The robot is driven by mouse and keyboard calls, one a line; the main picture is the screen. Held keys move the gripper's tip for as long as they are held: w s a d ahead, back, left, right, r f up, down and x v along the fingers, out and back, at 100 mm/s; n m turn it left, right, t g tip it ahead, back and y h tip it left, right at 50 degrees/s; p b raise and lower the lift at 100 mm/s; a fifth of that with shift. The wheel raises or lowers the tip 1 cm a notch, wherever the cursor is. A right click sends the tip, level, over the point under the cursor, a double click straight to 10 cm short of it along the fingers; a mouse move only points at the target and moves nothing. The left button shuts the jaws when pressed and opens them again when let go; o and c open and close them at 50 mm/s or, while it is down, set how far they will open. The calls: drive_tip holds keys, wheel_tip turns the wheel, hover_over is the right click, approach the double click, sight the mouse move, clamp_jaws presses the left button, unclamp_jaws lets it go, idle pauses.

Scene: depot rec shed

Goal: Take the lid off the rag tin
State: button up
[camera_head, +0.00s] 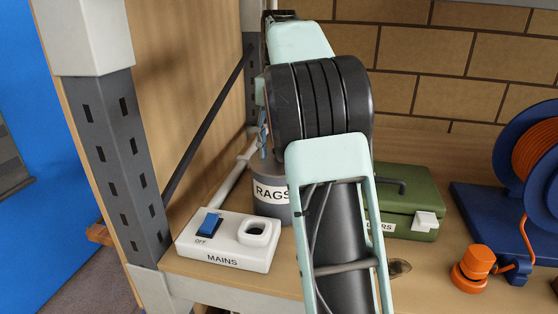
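The rag tin (268,208) is a grey cylinder with a white label reading "RAGS". It stands upright on the wooden bench, behind the white mains box. My arm passes in front of it and covers its right side. My gripper cannot be made out in the head view. My arm rises from the bottom edge past the tin, and its far end is hidden behind its own links.
The white mains box (196,246) with a blue switch (211,223) sits front left of the tin. A green box (412,226) stands right of my arm. An orange knob-like item (470,275) and a blue reel (512,150) are further right. A dark slotted post (122,165) stands at left.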

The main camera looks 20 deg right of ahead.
drive_tip(key=shift+s+f, duration=0.1)
clamp_jaws()
